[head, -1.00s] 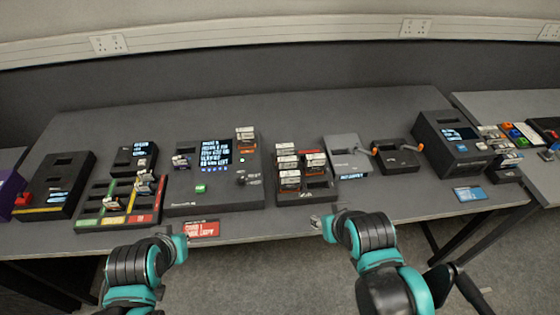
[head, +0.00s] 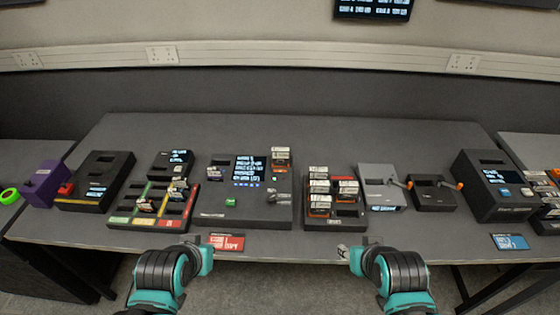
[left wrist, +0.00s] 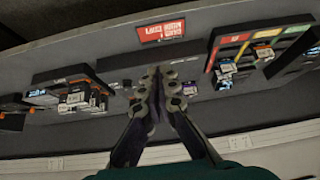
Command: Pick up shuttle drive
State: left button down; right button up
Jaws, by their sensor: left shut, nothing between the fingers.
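No label that I can read tells which piece is the shuttle drive. Small label-faced drives stand in the black rack (head: 335,223) right of centre. More sit in the red, yellow and green tray (head: 120,221) at left. One orange-and-white drive (head: 282,156) is at the top right of the console (head: 245,213). My left gripper (head: 200,243) is at the table's front edge, near the red card; its fingers (left wrist: 154,88) are shut and empty in the left wrist view. My right gripper (head: 343,252) is at the front edge below the rack; its fingers are too small to judge.
A red card (head: 226,242) and a blue card (head: 510,242) lie along the front edge. A grey box (head: 380,180) and black boxes (head: 432,196) (head: 490,212) stand at right. A black box (head: 88,203) and purple box (head: 42,186) stand at left. The table's back strip is clear.

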aim_at(281, 156)
jog(key=i+j+z, duration=0.1)
jog(key=i+z, duration=0.2)
jog(key=i+j+z, duration=0.3)
jog(key=i, duration=0.2)
